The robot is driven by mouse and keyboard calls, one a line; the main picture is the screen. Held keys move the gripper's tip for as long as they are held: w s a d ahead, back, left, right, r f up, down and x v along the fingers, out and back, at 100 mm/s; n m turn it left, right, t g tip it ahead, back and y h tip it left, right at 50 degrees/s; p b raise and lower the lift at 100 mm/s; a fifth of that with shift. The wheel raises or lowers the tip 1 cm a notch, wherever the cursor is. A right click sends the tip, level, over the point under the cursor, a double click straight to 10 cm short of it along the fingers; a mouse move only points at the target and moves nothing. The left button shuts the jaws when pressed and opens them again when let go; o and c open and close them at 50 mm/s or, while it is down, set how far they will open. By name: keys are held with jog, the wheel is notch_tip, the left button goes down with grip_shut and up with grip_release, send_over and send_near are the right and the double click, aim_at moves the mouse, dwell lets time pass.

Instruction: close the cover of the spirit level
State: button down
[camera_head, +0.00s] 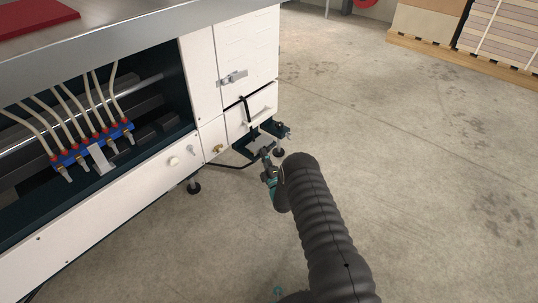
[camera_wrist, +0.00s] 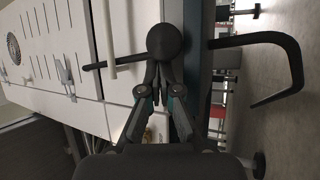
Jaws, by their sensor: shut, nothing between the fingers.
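I cannot pick out the spirit level or its cover for certain. In the wrist view a dark round knob or disc (camera_wrist: 165,42) lies just beyond my fingertips, beside the edge of the white panel. Whether it touches them I cannot tell. My gripper (camera_wrist: 160,84) is shut and empty, its two fingers together. In the head view my gripper (camera_head: 267,150) is small and partly hidden by my arm, near the lower corner of the white machine (camera_head: 248,50).
A metal latch (camera_head: 234,77) and a black rod (camera_head: 244,108) sit on the machine's end panel. A dark curved bar (camera_wrist: 296,68) sticks out at right in the wrist view. A levelling foot (camera_head: 193,187) stands below the machine. The concrete floor at right is clear; pallets (camera_head: 425,48) stand behind.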

jog(key=shift+d+f, duration=0.25)
jog(key=shift+d, duration=0.05)
jog(key=shift+s+d+f+h, duration=0.1)
jog(key=shift+s+f+h, duration=0.1)
jog(key=shift+s+h, duration=0.1)
jog(key=v, duration=1.1)
jog(key=shift+r, duration=0.2)
